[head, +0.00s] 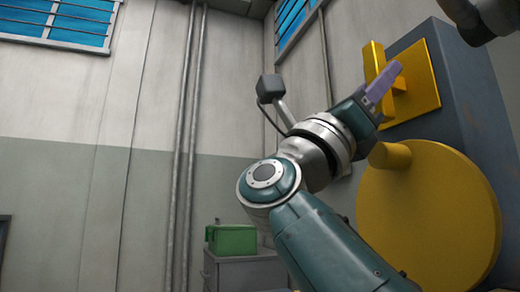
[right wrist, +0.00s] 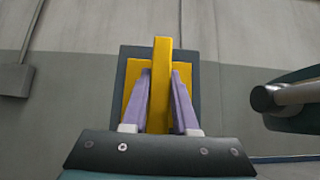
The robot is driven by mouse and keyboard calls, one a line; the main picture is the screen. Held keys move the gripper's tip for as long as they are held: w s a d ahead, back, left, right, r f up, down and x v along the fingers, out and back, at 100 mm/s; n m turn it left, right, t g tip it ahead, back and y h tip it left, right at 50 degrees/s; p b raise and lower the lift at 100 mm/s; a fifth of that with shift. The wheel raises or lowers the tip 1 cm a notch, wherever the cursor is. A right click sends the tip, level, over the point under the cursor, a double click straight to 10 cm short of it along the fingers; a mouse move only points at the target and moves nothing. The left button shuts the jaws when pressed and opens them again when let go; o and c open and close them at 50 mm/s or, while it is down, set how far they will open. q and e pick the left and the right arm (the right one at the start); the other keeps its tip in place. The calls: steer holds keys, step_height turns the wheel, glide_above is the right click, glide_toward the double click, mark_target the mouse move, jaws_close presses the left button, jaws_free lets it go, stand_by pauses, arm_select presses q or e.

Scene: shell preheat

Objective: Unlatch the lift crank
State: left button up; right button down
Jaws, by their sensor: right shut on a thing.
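The yellow latch bar (head: 375,62) stands upright on a square yellow plate (head: 422,82) on the side of a dark blue-grey cabinet. The lift crank appears to be the large yellow disc (head: 430,215) with a stubby round knob (head: 390,155), below the plate. My right gripper (head: 386,78) has its purple fingers at the latch bar. In the right wrist view, the fingers of my right gripper (right wrist: 161,82) are shut on the bar (right wrist: 161,60), one on each side. The fingers partly cover the plate (right wrist: 134,78). My left gripper is not in view.
The cabinet (head: 468,85) fills the right side. A green box (head: 232,239) sits on a grey cabinet (head: 245,272) behind my arm. Vertical pipes (head: 185,130) run up the back wall. A dark rounded part at the head view's top right is unclear. The left side looks open.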

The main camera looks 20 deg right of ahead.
steer(key=c, duration=0.7)
jaws_free()
steer(key=shift+a, duration=0.1)
steer(key=shift+a+f, duration=0.25)
steer(key=shift+f, duration=0.05)
steer(key=p+v, duration=0.1)
steer(key=v, duration=0.8)
